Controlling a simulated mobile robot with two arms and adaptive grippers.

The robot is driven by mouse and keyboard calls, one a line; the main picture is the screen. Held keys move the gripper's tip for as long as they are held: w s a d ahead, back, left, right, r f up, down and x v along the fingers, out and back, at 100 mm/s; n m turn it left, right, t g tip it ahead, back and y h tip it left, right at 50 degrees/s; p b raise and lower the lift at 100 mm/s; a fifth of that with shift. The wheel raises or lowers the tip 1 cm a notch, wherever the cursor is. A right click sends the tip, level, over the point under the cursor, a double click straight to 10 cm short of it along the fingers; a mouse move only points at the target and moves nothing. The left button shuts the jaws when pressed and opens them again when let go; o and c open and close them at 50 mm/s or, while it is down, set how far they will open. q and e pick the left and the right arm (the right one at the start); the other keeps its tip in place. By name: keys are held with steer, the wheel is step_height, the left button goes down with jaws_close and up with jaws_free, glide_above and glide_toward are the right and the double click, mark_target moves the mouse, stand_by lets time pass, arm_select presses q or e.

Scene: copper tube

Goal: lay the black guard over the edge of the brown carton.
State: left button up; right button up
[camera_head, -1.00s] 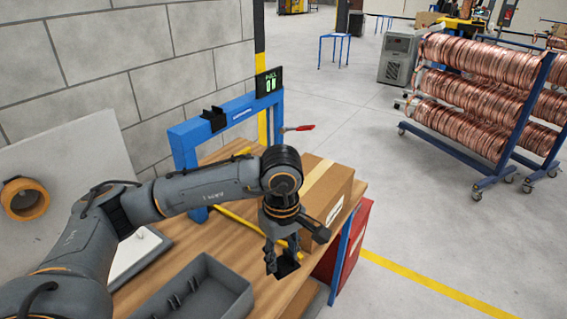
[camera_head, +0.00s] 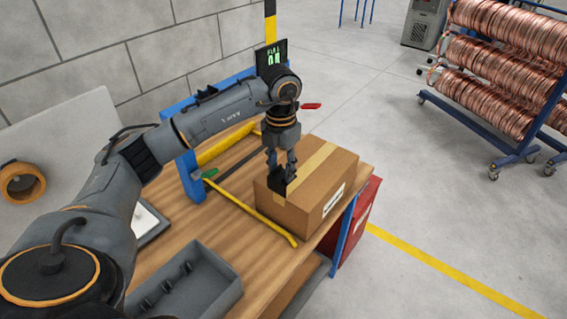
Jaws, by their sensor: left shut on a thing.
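The brown carton (camera_head: 318,192) stands closed on the wooden bench near its right edge, with a tape strip along its top and a white label on its side. My left gripper (camera_head: 281,172) points down over the carton's left part. It is shut on the black guard (camera_head: 278,184), a small dark piece at the carton's upper left edge. Whether the guard touches the carton is hard to tell, as the fingers cover part of it. My right gripper is not in view.
A grey divided tray (camera_head: 190,285) lies on the bench (camera_head: 262,262) at the front. A yellow bar (camera_head: 262,215) lies left of the carton. A blue frame with a small display (camera_head: 272,57) stands behind. A red cabinet (camera_head: 357,225) is below right.

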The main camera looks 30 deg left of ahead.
arm_select(q)
steer(key=shift+s+f+b, duration=0.1)
steer(key=shift+f+b, duration=0.35)
steer(key=shift+f, duration=0.3)
steer(key=shift+f+b, duration=0.55)
steer(key=shift+f, duration=0.35)
steer(key=shift+f+b, duration=0.5)
steer(key=shift+f, duration=0.3)
steer(key=shift+w+f+b, duration=0.3)
steer(key=shift+f, duration=0.05)
steer(key=shift+w, duration=0.1)
steer(key=o, duration=1.2)
steer(key=shift+r, duration=0.1)
